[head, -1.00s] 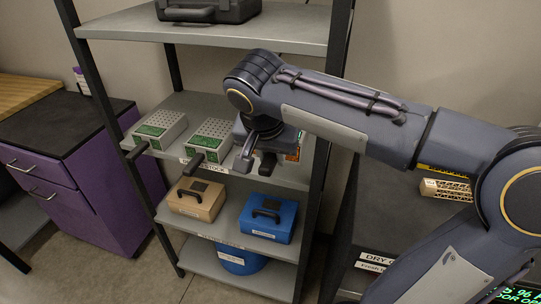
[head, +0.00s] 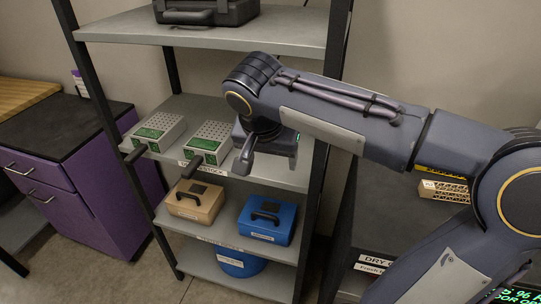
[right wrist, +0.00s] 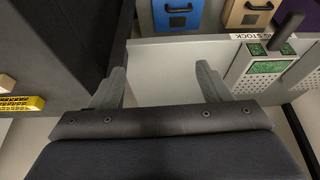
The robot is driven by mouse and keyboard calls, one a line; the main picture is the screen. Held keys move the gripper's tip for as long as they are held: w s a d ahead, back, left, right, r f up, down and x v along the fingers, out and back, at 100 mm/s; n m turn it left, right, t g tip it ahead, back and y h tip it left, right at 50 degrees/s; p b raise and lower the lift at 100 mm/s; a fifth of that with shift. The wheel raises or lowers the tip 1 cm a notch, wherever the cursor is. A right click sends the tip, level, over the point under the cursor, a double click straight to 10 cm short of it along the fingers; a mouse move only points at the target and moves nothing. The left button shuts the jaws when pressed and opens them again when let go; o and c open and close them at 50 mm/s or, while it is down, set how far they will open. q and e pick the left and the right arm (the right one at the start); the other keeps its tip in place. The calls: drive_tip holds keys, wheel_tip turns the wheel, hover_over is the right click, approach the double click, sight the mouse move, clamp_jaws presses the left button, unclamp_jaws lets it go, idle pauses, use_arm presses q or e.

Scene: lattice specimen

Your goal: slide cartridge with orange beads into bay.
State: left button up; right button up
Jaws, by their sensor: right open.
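My right gripper (head: 266,158) is open over the right end of the middle shelf (head: 245,178). In the right wrist view its two fingers (right wrist: 161,86) stand apart with only bare grey surface showing between them. Two perforated grey cartridges with green fronts and dark handles, the left one (head: 158,131) and the middle one (head: 209,141), stand left of the gripper. One of these also shows in the right wrist view (right wrist: 263,66), right of the fingers. I see no orange beads now; my gripper and arm cover the shelf's right end. I cannot make out the bay. My left gripper is out of view.
A tan case (head: 195,201) and a blue case (head: 267,219) stand on the shelf below. A black case (head: 205,12) is on the top shelf. The rack's right post (head: 316,190) is close to my gripper. A dark cabinet top (head: 385,210) at the right holds a perforated block (head: 444,190).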

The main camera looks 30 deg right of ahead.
drive_tip(key=shift+r, duration=0.1)
drive_tip(key=shift+p+v, duration=1.8)
drive_tip(key=shift+v, duration=0.6)
drive_tip(key=shift+a, duration=0.1)
